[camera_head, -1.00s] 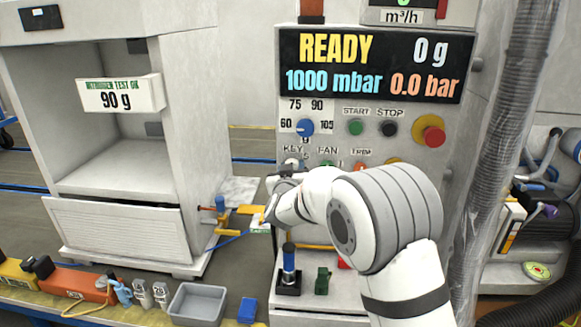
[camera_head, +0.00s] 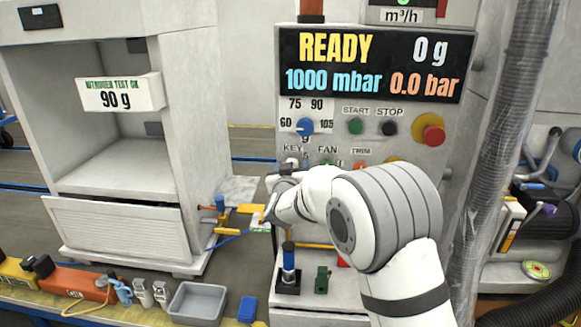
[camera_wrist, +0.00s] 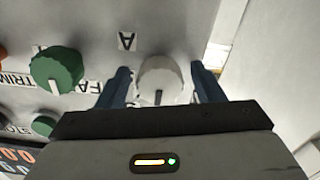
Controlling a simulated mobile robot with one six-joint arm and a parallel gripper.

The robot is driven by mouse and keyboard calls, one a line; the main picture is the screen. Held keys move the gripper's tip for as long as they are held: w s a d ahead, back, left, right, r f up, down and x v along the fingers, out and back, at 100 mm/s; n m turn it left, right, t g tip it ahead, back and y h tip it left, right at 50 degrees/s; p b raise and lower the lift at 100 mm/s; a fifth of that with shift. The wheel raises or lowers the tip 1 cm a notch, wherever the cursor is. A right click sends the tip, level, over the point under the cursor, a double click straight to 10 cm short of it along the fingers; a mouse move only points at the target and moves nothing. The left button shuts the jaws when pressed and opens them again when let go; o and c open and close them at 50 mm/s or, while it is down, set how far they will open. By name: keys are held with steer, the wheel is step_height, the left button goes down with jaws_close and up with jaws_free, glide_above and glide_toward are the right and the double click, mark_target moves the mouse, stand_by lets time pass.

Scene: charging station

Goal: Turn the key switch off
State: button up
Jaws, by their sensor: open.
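The key switch is a pale round knob (camera_wrist: 160,75) with a dark pointer line at its lower edge in the wrist view. My gripper (camera_wrist: 164,80) is open, with one blue finger on each side of the knob. I cannot tell whether either finger touches it. In the head view my gripper (camera_head: 284,178) is at the panel just below the KEY label (camera_head: 292,148), and the arm and gripper partly cover the switch there.
A green FAN knob (camera_wrist: 57,69) is beside the key switch. The panel also carries a blue dial (camera_head: 305,127), a green START button (camera_head: 355,126), a black STOP button (camera_head: 389,128) and a red emergency knob (camera_head: 432,136). A blue-topped handle (camera_head: 289,258) stands below my gripper.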

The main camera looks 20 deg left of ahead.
steer(key=b+v, duration=0.1)
steer(key=v, duration=0.6)
steer(key=shift+s, duration=0.4)
steer(key=shift+d, duration=0.2)
